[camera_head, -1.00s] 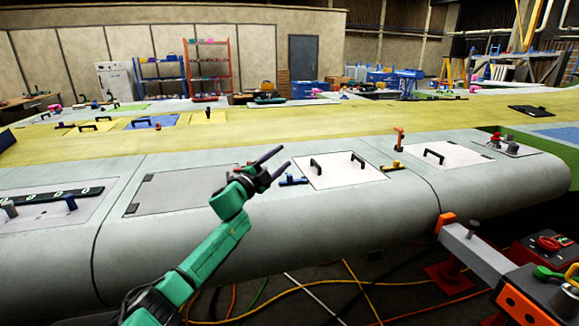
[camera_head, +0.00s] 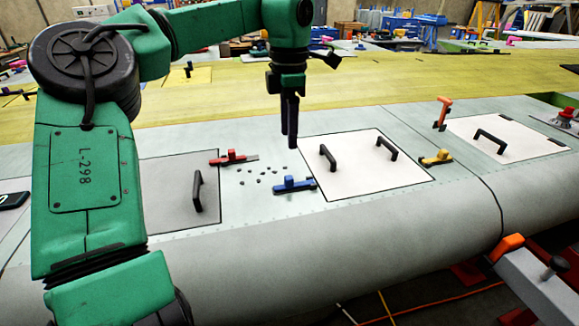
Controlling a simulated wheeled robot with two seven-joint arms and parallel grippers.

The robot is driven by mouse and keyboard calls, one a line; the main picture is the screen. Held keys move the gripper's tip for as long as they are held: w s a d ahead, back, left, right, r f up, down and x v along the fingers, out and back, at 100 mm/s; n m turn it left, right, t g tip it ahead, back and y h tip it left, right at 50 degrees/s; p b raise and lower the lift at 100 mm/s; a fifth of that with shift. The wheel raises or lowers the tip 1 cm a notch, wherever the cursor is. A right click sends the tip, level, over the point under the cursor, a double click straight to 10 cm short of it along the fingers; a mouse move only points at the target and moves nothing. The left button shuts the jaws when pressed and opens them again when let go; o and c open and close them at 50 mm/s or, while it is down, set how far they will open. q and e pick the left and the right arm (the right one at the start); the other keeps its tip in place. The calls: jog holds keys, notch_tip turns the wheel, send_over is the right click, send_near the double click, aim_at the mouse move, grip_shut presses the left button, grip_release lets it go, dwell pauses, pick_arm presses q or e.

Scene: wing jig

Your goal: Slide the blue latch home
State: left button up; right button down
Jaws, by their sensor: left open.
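The blue latch (camera_head: 293,185) lies on the pale wing skin beside the left edge of a white panel (camera_head: 365,180) with two black handles. Its bar's right end is at the panel edge; I cannot tell whether it overlaps the panel. My left gripper (camera_head: 291,146) comes down from the top, fingers pointing down, open and empty. Its fingertips are above the blue latch in the picture and apart from it. The fingers overlap in this view, so the gap between them is barely visible. My right gripper is out of view.
A red latch (camera_head: 232,158) sits left of the blue one, with several small dark bits (camera_head: 262,181) between. A yellow latch (camera_head: 437,158) is at the panel's right edge. An orange clamp (camera_head: 443,113) stands behind it. A grey panel (camera_head: 180,195) is at left.

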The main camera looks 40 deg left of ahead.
pick_arm(q)
send_over(289, 176)
jog(key=s, duration=0.1)
notch_tip(289, 176, down, 5)
jog(key=shift+d+r+p, duration=0.15)
jog(key=shift+p, duration=0.2)
jog(key=f, duration=0.4)
jog(key=w+f+p, duration=0.1)
jog(key=f, duration=0.2)
jog(key=shift+s+f, duration=0.1)
jog(key=shift+s, duration=0.1)
jog(key=c, duration=0.9)
grip_shut()
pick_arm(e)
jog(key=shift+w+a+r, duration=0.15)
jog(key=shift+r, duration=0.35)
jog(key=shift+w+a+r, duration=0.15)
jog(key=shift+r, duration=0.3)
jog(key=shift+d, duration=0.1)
pick_arm(q)
jog(key=shift+w, duration=0.2)
